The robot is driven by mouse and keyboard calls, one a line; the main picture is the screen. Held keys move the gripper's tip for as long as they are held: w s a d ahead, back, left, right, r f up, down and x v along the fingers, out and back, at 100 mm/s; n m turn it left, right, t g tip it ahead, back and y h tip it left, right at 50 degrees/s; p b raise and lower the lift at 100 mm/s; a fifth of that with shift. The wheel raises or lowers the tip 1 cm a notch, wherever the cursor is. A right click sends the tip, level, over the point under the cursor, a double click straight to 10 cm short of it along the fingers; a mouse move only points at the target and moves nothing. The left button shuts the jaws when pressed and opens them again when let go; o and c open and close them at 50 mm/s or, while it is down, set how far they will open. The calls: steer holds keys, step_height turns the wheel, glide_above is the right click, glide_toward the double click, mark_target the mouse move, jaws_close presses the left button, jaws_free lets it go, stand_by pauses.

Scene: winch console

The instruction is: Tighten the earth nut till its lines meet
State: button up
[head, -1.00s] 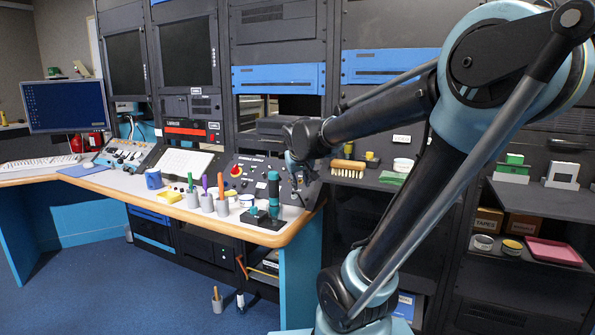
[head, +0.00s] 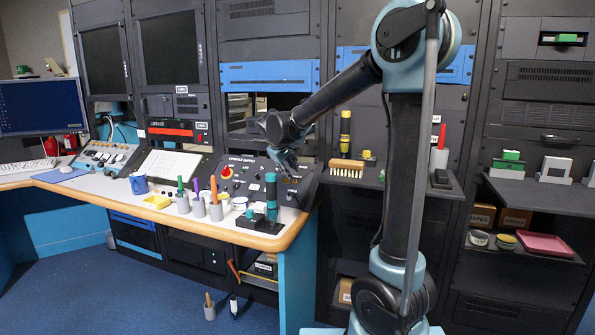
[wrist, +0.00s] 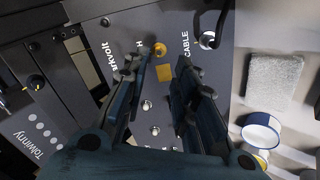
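The winch console panel (head: 238,172) slopes up at the back of the desk. In the wrist view, a small brass nut (wrist: 160,49) sits on the dark panel beside lettering ending in "H" and the word "CABLE". A yellow square (wrist: 163,73) lies just below it. My gripper (wrist: 163,65) is open, with its two dark fingers either side of the square and the nut just beyond the tips. Nothing is between the fingers but panel. In the head view, my gripper (head: 290,172) is over the panel's right part. Any lines on the nut are too small to make out.
Two bare studs (wrist: 150,130) show on the panel between the fingers. A teal-handled tool (head: 271,190) stands on a black base at the desk's front corner. Pots with coloured handles (head: 215,208) stand left of it. A brush (head: 347,167) lies on the right shelf.

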mark_target(295, 180)
steer(key=shift+x, duration=3.55)
jaws_close()
